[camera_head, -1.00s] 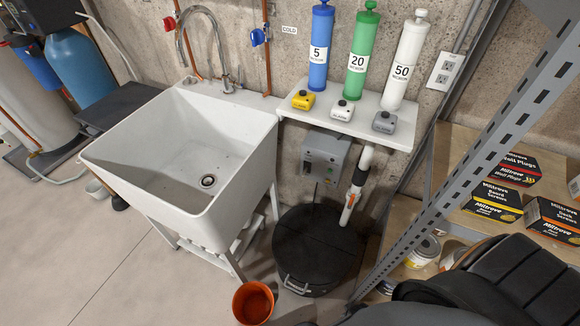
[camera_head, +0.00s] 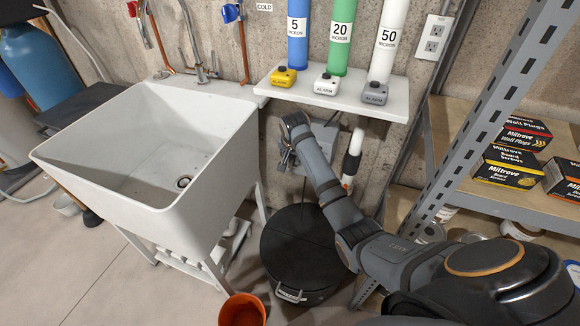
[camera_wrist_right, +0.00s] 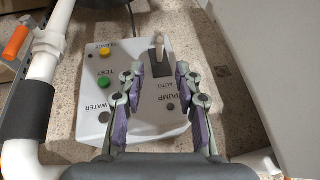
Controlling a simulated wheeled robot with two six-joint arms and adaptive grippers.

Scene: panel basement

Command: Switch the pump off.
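The pump control box (camera_wrist_right: 135,95) is a light grey panel, upside down in the right wrist view, with the words PUMP, AUTO, TEST and WATER. Its switch has a pale lever (camera_wrist_right: 160,45) on a dark plate, pointing toward the picture's top, away from AUTO. My right gripper (camera_wrist_right: 160,68) is open and empty, its fingers on either side of the switch plate; I cannot tell if either touches it. In the head view my right gripper (camera_head: 287,156) is in front of the box and hides most of it. My left gripper is not in view.
A shelf (camera_head: 262,84) with filters and alarm units is above the box. A white sink (camera_head: 150,195) stands left, a black lidded pit (camera_head: 300,245) below, an orange bucket (camera_head: 242,311) in front. A white pipe (camera_head: 351,165) and a metal rack (camera_head: 470,130) are right.

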